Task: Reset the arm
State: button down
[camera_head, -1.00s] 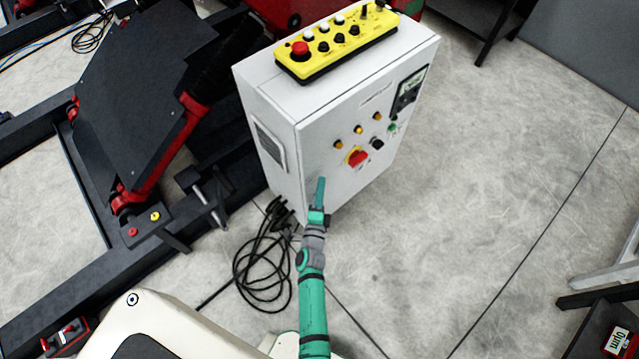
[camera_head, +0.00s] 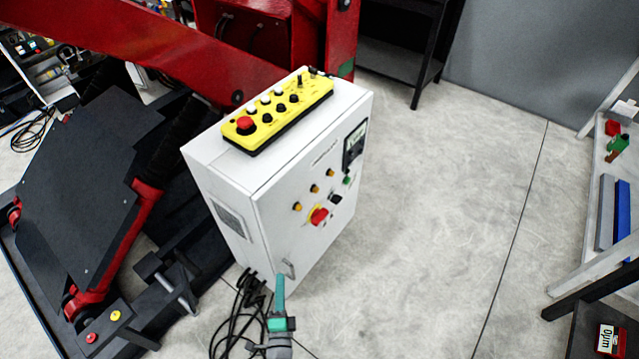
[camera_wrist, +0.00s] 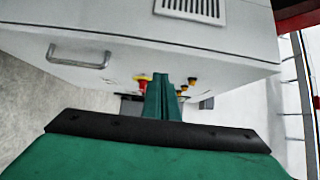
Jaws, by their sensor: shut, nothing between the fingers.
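My gripper (camera_head: 280,290) is green with a grey wrist and shows at the bottom middle of the head view, in front of the lower part of the white control cabinet (camera_head: 225,180). Its fingers are shut with nothing between them. In the wrist view the closed green fingers (camera_wrist: 163,100) point towards the cabinet (camera_wrist: 120,25), whose front carries a handle, a red and yellow switch and small yellow buttons. I cannot tell whether the fingertips touch the cabinet. Most of my arm is below the head view's edge.
A yellow button box (camera_head: 280,110) lies on the cabinet top. The positioner's dark plate (camera_head: 85,190) and red arm (camera_head: 150,45) stand left. Black cables (camera_head: 240,320) lie on the floor beside the cabinet. Shelves (camera_head: 600,200) stand right. The floor (camera_head: 440,200) right of the cabinet is clear.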

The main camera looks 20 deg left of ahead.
jog(key=s+d+r+n+g+h, duration=0.1)
jog(key=s+d+r+n+h, duration=0.4)
jog(key=s+d+r+n, duration=0.9)
jog(key=s+d+r, duration=0.6)
jog(key=s+d, duration=0.1)
jog(key=s, duration=0.2)
jog(key=shift+d+g+h, duration=0.3)
dwell(0.7)
